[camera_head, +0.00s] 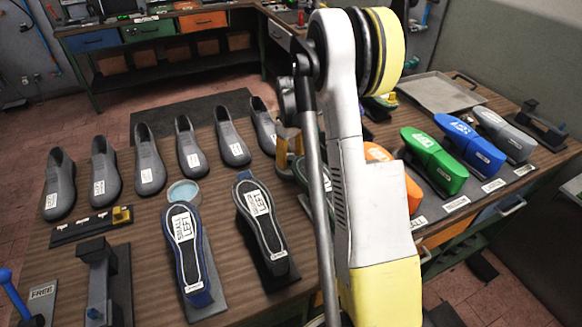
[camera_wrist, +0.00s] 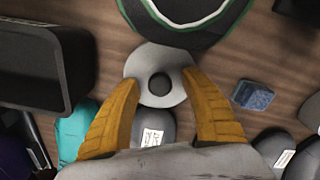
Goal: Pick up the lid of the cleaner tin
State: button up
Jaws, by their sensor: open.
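In the wrist view a pale grey round disc with a dark round centre (camera_wrist: 160,57) lies between and just beyond my fingertips; it looks like the lid, though no label shows. My gripper (camera_wrist: 160,82) is open, its two yellow fingers on either side of the disc's near part. I cannot tell whether they touch it. In the head view my gripper (camera_head: 286,155) is mostly hidden behind my arm, and the disc is not visible there. A round tin with a light blue top face (camera_head: 183,192) stands on the table left of my arm.
Several grey shoes (camera_head: 150,160) stand in a row. Two upturned soles (camera_head: 183,240) rest on stands in front. In the wrist view a dark box (camera_wrist: 35,70) is at left, a green-edged dark object (camera_wrist: 185,35) above, and a small blue block (camera_wrist: 253,95) at right.

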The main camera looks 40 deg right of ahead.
jog(key=c, duration=1)
jog(key=shift+r, duration=0.15)
